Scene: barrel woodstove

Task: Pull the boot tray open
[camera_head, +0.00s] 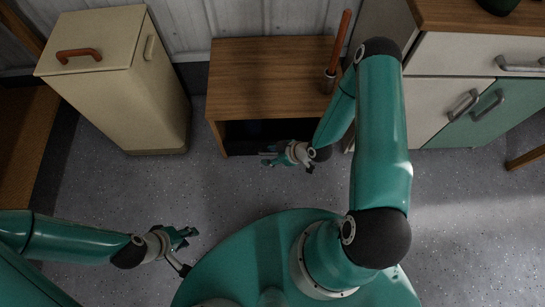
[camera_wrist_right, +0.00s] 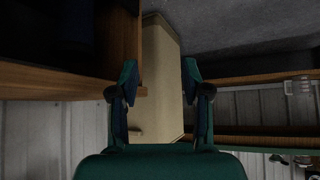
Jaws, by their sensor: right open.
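The low wooden cabinet (camera_head: 270,75) stands against the wall in the head view, with a dark opening (camera_head: 262,132) low in its front. The boot tray cannot be made out clearly; the inside of the opening is in shadow. My right gripper (camera_head: 268,157) is open and empty, just in front of this opening. In the right wrist view its two fingers (camera_wrist_right: 160,82) are spread apart with nothing between them, and a wooden edge (camera_wrist_right: 50,82) lies to their left. My left gripper (camera_head: 188,250) looks open and empty, low over the floor, well away from the cabinet.
A cream bin (camera_head: 115,80) with a brown handle stands left of the cabinet; it also shows in the right wrist view (camera_wrist_right: 160,50). A brown-handled tool (camera_head: 340,42) stands at the cabinet top's right. Drawers and a green door (camera_head: 490,115) are at right. The floor ahead is clear.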

